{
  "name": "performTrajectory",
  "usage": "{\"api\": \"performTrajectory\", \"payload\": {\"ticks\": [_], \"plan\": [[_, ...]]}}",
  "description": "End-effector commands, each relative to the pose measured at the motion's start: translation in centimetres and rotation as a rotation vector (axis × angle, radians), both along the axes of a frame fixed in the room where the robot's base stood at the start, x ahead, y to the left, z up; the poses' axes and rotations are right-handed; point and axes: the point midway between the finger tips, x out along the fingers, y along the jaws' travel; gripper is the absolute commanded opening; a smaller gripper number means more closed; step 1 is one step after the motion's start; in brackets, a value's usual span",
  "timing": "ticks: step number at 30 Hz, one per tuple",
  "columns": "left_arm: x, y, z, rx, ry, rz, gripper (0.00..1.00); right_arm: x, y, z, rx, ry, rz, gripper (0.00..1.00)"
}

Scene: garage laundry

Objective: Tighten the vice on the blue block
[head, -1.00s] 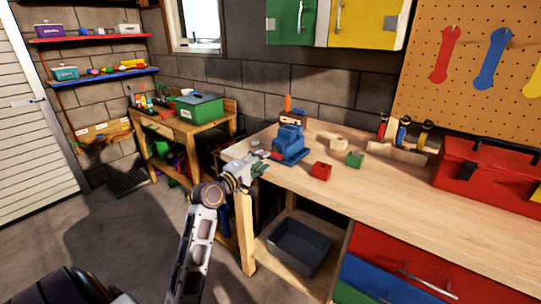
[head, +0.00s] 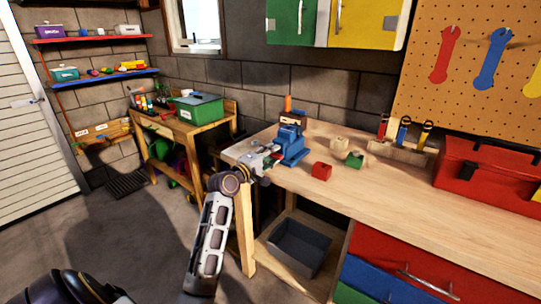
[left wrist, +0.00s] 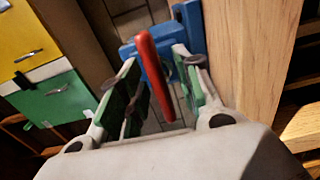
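The blue vice (head: 292,146) stands on the left end of the wooden workbench; it also shows in the left wrist view (left wrist: 151,60). A red handle bar (left wrist: 154,72) stands out in front of it. My left gripper (head: 268,154) is at the vice's near left side. In the left wrist view, its green-padded fingers (left wrist: 158,75) are apart, with the red handle between them. I see a gap on the left of the handle; contact on the right is unclear. I cannot tell the blue block apart from the blue vice. My right gripper is out of view.
A red block (head: 321,171), a beige block (head: 339,146) and a green block (head: 354,160) sit right of the vice. A red toolbox (head: 480,175) stands farther right. The bench front between them is clear. A grey bin (head: 299,247) sits below.

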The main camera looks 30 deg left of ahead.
Motion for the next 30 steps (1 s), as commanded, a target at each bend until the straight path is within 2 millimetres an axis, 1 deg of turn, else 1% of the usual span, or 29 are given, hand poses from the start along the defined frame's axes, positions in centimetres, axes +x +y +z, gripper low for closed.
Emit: {"api": "performTrajectory", "payload": {"ticks": [4,12,23,27,30], "plan": [[0.0,0.0,0.0,0.0,0.0,0.0,0.34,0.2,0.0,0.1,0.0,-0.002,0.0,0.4],[0.0,0.0,0.0,0.0,0.0,0.0,0.0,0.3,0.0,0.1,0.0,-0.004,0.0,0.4],[0.0,0.0,0.0,0.026,0.0,0.0,0.0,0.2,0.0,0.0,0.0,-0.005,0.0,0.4],[0.0,0.0,0.0,0.069,-0.003,0.0,0.0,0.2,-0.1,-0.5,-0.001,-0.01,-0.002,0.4],[0.0,0.0,-0.1,0.117,-0.005,-0.001,0.0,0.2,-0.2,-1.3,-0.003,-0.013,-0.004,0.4]]}}
